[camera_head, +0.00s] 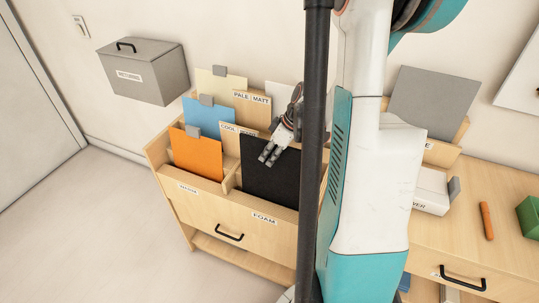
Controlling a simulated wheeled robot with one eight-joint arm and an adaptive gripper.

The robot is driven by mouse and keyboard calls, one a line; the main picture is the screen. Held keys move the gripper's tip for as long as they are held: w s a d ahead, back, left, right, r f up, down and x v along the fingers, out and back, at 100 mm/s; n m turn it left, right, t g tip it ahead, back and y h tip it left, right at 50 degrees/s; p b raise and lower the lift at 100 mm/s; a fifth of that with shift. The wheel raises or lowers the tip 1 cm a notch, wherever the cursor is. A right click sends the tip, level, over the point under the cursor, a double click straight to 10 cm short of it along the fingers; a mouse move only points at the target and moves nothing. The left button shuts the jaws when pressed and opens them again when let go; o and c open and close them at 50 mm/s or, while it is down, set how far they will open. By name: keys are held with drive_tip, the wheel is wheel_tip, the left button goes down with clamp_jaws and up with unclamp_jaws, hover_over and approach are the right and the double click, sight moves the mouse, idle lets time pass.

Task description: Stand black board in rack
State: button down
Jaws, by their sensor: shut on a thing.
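The black board (268,178) stands near upright at the front right section of the wooden rack (215,196), above the "FOAM" label (264,218). My gripper (270,156) is at the board's top edge and is shut on it. The board's right side is hidden behind my dark column, and its lower edge is behind the rack's front wall. I cannot tell whether it rests on the slot floor.
Beside it in the rack are an orange board (196,154), a blue board (208,118) and a cream board (218,84), each with a grey tab. A grey board (432,100) stands at right. A "RETURNS" box (144,75) is on the wall. My arm hides the middle.

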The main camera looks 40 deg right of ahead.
drive_tip(key=shift+f+b, duration=1.95)
drive_tip(key=shift+f, duration=0.6)
drive_tip(key=c, duration=1.7)
unclamp_jaws()
drive_tip(key=shift+o, duration=0.2)
drive_tip(key=shift+r, duration=0.1)
drive_tip(key=v, duration=1.1)
drive_tip(key=shift+r, duration=0.4)
drive_tip(key=shift+s+d, duration=0.1)
